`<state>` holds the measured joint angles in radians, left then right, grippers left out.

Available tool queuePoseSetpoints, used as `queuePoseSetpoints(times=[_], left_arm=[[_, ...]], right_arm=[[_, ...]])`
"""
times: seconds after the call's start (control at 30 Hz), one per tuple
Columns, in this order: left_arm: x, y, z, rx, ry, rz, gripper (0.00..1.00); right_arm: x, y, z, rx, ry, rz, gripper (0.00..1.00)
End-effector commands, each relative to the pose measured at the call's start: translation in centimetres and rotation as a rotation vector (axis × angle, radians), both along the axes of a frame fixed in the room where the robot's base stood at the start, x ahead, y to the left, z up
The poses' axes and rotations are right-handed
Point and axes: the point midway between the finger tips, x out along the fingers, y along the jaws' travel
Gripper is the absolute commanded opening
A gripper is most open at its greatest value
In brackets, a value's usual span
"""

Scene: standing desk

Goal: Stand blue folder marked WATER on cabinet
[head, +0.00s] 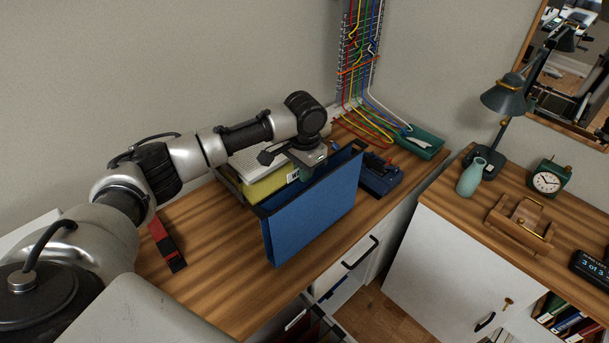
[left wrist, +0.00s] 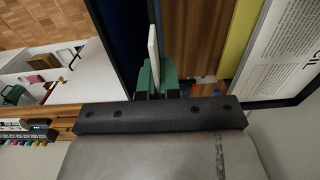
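A blue folder (head: 312,215) with a dark rim stands upright on the wooden desk top, its broad blue face toward the desk's front edge. No WATER marking can be read on it. In the left wrist view the blue panel (left wrist: 128,28) runs close beside the fingers. My left gripper (head: 304,160) is low at the folder's back upper edge. In the left wrist view its green-tipped fingers (left wrist: 156,78) sit close together, with a thin white strip (left wrist: 153,42) between them. I cannot tell whether they clamp it. My right gripper is not in view.
A yellow-and-white item (head: 268,182) lies behind the folder, and a blue box (head: 380,178) stands to its right. A green tray (head: 418,142) is near the cables. A red-and-black object (head: 166,243) lies left. The white cabinet (head: 445,262) carries a vase, wooden holder, clock and lamp.

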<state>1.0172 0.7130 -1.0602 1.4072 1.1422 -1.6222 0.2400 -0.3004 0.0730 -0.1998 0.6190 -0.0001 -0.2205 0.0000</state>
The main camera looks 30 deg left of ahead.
Motion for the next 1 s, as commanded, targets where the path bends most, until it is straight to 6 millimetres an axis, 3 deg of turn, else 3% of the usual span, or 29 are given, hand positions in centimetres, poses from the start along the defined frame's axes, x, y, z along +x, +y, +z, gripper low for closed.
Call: queuePoseSetpoints(times=[0.2,0.53,0.73,1.0], left_arm=[[0.0,0.0,-2.2,0.0,-0.001,0.001,0.0],[0.0,-0.1,-2.5,-0.001,-0.001,0.001,0.0],[0.0,0.0,-2.5,0.0,-0.001,0.001,0.29],[0.0,0.0,-2.4,0.0,-0.001,0.001,0.29]], right_arm=[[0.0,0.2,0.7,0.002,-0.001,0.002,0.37],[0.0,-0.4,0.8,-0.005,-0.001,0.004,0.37],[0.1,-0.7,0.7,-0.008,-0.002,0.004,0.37],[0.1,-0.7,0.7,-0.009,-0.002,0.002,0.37]])
